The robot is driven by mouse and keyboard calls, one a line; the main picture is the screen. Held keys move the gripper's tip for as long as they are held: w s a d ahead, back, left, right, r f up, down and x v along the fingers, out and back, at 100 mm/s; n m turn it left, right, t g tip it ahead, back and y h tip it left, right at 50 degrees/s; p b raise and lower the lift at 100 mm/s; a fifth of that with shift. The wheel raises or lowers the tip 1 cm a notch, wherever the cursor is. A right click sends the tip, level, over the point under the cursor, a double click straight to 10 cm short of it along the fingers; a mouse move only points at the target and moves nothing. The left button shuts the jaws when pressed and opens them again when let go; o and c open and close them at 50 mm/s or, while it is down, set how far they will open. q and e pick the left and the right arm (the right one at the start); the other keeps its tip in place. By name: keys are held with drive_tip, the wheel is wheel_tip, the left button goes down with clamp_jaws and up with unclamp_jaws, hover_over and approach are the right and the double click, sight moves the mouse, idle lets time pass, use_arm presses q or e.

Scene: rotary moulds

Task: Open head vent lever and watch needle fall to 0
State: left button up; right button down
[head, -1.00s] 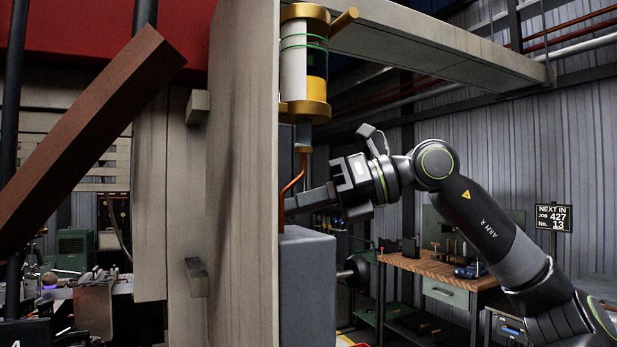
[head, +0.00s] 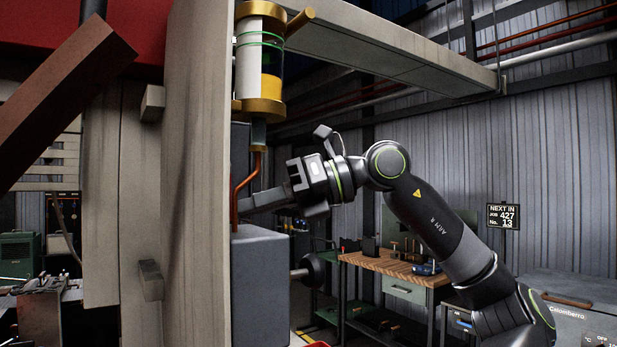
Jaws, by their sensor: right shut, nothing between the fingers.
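My right gripper (head: 262,201) reaches in from the right, behind the beige upright panel and above the grey box. Its fingers are shut with nothing between them, and their tips are near the panel's edge. I cannot tell whether they touch anything. A brass-capped sight glass (head: 262,60) with yellow fluid stands above the gripper, with a copper pipe (head: 245,175) below it. A dark round knob on a short stem (head: 312,271) sticks out of the grey box (head: 259,275). I cannot make out a head vent lever or a gauge needle. My left gripper is not in view.
The tall beige panel (head: 195,200) blocks much of the view left of the gripper. A beige beam (head: 400,50) runs overhead. A wooden workbench (head: 385,265) stands behind my right arm. A grey machine (head: 580,300) is at lower right.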

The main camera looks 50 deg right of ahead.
drive_tip(key=b+v, duration=0.3)
drive_tip(key=v, duration=1.4)
drive_tip(key=shift+b, duration=0.3)
